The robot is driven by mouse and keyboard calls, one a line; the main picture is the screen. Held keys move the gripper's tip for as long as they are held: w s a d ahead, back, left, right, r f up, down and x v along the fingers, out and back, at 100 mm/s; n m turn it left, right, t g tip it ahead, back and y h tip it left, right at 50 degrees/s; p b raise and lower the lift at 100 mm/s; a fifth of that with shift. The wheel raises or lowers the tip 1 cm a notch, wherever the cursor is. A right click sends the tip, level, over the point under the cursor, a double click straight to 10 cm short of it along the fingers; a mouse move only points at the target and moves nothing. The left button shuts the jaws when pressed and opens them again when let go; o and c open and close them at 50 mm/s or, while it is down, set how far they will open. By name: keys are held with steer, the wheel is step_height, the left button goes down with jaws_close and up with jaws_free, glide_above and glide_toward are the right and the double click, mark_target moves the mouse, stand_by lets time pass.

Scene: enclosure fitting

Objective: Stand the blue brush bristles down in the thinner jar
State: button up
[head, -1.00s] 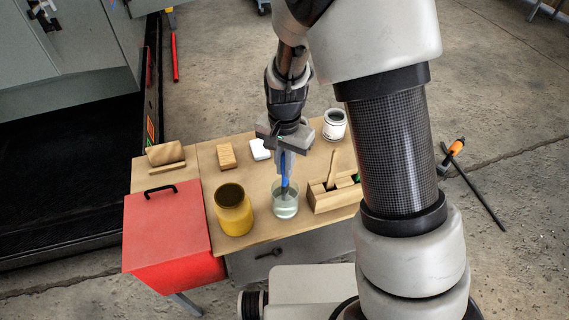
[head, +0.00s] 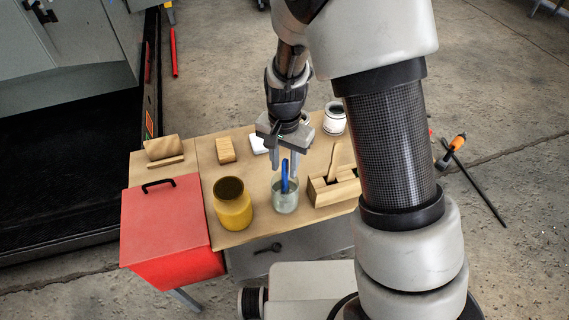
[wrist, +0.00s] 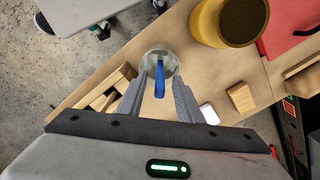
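The blue brush (head: 284,176) stands in the clear glass thinner jar (head: 285,204), handle up and leaning slightly, its lower end inside the jar. The bristles are hard to make out through the glass. In the wrist view the blue handle (wrist: 160,80) rises from the jar (wrist: 172,61) towards the camera. My gripper (head: 285,171) is above the jar with its fingers spread on either side of the handle. In the wrist view a gap shows between each finger and the handle, so my gripper (wrist: 162,82) is open and empty.
A yellow jar (head: 233,207) stands left of the glass jar, and a wooden holder (head: 335,192) stands close on its right. A red box (head: 165,225) is at the left. A white tin (head: 334,119), wood block (head: 226,150) and white block (head: 258,144) sit further back.

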step_height(320, 180, up, 17)
steer(key=p, duration=0.1)
steer(key=shift+r+p, duration=0.2)
steer(key=shift+p, duration=0.1)
stand_by(1.0)
